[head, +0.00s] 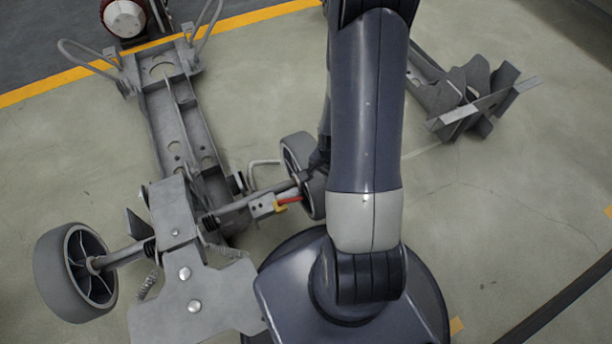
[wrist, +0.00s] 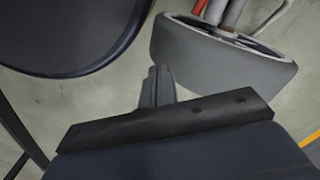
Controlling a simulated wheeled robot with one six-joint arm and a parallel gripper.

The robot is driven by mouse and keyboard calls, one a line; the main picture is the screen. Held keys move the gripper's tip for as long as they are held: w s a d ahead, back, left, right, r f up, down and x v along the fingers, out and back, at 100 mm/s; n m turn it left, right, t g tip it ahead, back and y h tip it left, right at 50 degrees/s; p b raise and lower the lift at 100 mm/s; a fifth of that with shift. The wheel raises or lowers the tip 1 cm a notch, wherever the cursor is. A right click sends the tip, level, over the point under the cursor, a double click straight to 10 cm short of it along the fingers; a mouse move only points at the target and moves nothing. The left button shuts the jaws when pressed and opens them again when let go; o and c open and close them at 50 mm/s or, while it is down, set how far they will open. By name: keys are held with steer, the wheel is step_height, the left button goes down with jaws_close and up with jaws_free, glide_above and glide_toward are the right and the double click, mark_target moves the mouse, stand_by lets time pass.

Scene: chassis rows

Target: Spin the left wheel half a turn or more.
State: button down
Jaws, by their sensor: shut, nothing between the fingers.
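Two grey-tyred wheels sit on an axle of the grey metal chassis (head: 175,130). One wheel (head: 75,272) is at the picture's left; the other wheel (head: 298,160) is beside my arm, partly hidden by it. The frames do not settle which one the task calls left. In the wrist view the wheel near my arm (wrist: 215,55) shows its tread and part of its spoked side. My gripper (wrist: 160,72) is shut and empty, its fingertips just left of that tread. I cannot tell if they touch it. In the head view my arm mostly hides the gripper.
A red and orange part (head: 288,201) sits on the axle by the nearer wheel. A grey bracketed metal assembly (head: 470,100) lies on the floor at upper right. A red and white cylinder (head: 125,17) stands beyond the yellow line.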

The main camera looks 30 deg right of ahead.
step_height(320, 180, up, 3)
steer(key=shift+f+p, duration=0.1)
steer(key=shift+p, duration=0.65)
steer(key=w, duration=1.9)
steer(key=shift+f, duration=0.1)
